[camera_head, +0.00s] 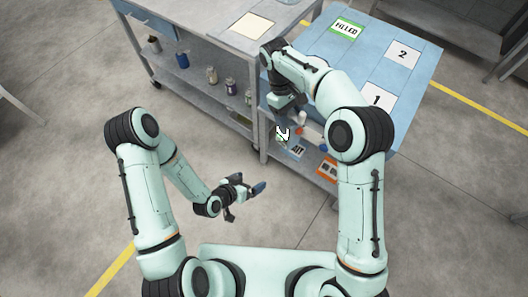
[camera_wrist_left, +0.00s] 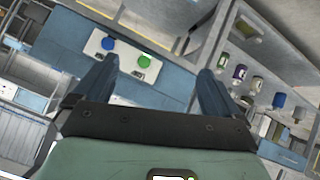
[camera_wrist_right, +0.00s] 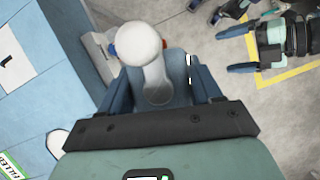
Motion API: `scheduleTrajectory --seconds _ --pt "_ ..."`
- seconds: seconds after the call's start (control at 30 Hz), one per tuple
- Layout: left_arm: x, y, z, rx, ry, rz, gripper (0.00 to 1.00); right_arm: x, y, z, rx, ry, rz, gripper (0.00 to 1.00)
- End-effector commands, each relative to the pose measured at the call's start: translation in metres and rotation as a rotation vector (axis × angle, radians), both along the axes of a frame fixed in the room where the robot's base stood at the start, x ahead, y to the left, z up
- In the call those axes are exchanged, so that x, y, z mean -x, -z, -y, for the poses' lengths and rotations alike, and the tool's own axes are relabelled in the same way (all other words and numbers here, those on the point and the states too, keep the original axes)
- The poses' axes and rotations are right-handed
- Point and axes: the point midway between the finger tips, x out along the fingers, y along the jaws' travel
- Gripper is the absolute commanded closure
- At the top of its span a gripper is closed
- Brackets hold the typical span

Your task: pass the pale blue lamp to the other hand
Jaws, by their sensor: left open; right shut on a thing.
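The lamp (camera_wrist_right: 141,42) shows in the right wrist view, very pale, with a round head and a narrower neck running down between the fingers. My right gripper (camera_wrist_right: 168,78) is shut on it. In the head view this gripper (camera_head: 284,106) is beside the blue table's near edge, and the lamp is hard to make out there. My left gripper (camera_head: 246,200) is open and empty, lower and left of the right one. It also shows in the right wrist view (camera_wrist_right: 232,50), apart from the lamp, and its open fingers show in the left wrist view (camera_wrist_left: 157,75).
The blue table (camera_head: 370,42) carries a green-edged "FILLED" card (camera_head: 345,28) and cards marked 2 (camera_head: 403,53) and 1 (camera_head: 379,99). A grey shelf unit (camera_head: 200,57) at left holds several small containers. The floor around my left gripper is clear.

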Motion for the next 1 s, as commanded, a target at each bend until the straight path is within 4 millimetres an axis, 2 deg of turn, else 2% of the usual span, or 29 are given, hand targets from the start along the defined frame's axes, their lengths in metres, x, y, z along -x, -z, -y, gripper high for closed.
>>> scheduleTrajectory --seconds 0.03,0.1,0.2,0.3,0.4,0.5,0.67,1.0 --pt "-0.012 -0.022 0.010 0.017 0.047 0.131 0.02 0.000 -0.001 0.000 0.000 0.000 0.001 1.00" --pt "-0.023 -0.053 0.022 0.046 0.098 0.300 0.02 0.000 -0.001 0.000 0.000 0.000 0.001 1.00" --pt "-0.030 -0.092 0.036 0.088 0.147 0.498 0.02 0.000 -0.001 0.000 0.000 -0.001 0.001 1.00" --pt "-0.032 -0.121 0.043 0.124 0.171 0.638 0.02 0.000 -0.001 0.000 0.000 -0.001 0.001 1.00" --pt "-0.031 -0.139 0.047 0.150 0.182 0.718 0.02 0.000 -0.001 0.000 0.000 -0.001 0.001 1.00" --pt "-0.033 -0.146 0.050 0.159 0.186 0.754 0.02 0.000 -0.001 0.000 0.000 -0.001 0.001 1.00" --pt "-0.047 -0.148 0.063 0.162 0.188 0.761 0.02 0.000 -0.001 0.000 0.000 -0.001 0.001 1.00" --pt "-0.095 -0.147 0.106 0.161 0.186 0.758 0.02 0.000 -0.001 0.000 0.000 -0.001 0.001 1.00"
